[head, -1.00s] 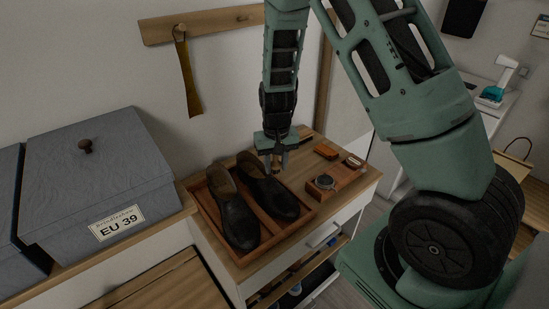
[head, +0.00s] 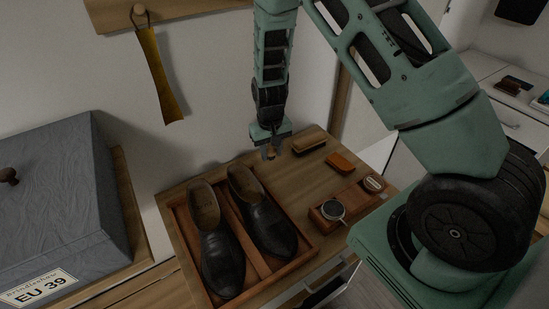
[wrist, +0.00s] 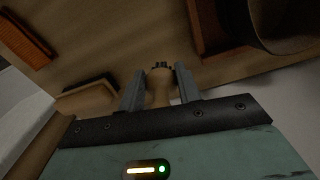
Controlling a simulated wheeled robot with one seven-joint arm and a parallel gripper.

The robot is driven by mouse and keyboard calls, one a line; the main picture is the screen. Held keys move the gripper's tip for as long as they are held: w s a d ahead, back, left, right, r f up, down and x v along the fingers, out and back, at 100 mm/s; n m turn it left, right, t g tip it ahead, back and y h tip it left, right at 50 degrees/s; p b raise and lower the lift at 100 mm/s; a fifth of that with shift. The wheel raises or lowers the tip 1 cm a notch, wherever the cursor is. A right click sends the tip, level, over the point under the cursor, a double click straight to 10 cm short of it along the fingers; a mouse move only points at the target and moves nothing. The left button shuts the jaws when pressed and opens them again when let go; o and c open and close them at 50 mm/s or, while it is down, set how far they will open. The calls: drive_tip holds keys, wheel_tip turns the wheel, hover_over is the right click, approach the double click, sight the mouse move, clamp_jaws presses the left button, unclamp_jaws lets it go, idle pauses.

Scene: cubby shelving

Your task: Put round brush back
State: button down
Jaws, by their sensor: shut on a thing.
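My gripper (head: 270,152) is above the back of the wooden tabletop, behind the right shoe. In the wrist view its two grey fingers (wrist: 160,88) are shut on a small pale wooden piece with a dark tufted end, which I take as the round brush (wrist: 158,92). The brush shows only as a small tan bit in the head view. A reddish-brown holder (head: 352,203) at the right of the tabletop carries a round tin (head: 333,209) and an oval piece (head: 374,183). I cannot tell whether the brush touches the tabletop.
A long brush (head: 309,145) and an orange-brown brush (head: 340,162) lie on the tabletop (head: 292,181) right of my gripper. Black shoes (head: 222,262) stand in a divided wooden tray (head: 256,253). A grey box (head: 62,190) is at left; a shoehorn (head: 161,75) hangs above.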

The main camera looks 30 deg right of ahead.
sight(273, 159)
drive_tip(key=f, duration=0.2)
drive_tip(key=f+p, duration=0.1)
drive_tip(key=f, duration=0.1)
drive_tip(key=shift+s+d, duration=0.3)
drive_tip(key=shift+s, duration=0.1)
drive_tip(key=shift+f, duration=0.4)
drive_tip(key=shift+w+f, duration=0.1)
drive_tip(key=shift+a+f, duration=0.1)
drive_tip(key=shift+f, duration=0.05)
drive_tip(key=c, duration=1)
unclamp_jaws()
